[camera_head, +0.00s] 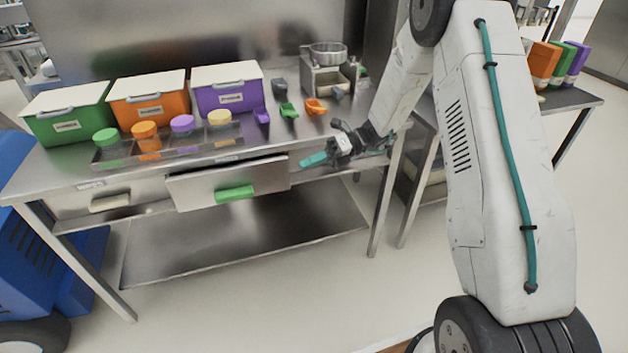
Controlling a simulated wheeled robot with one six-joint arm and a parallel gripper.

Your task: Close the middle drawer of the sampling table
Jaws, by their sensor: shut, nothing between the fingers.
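The middle drawer (190,190) of the sampling table (60,170) has a metal front with a green handle (234,193). Its front stands out from the table's frame, so the drawer is partly open. The drawer's inside is mostly hidden under the tabletop.
A left drawer with a beige handle (110,202) sits beside it. On top stand green (68,125), orange (150,110) and purple (229,98) bins, a tray with lidded jars (165,152), scoops and a scale (328,70). Floor in front is clear. A blue machine (30,240) stands left.

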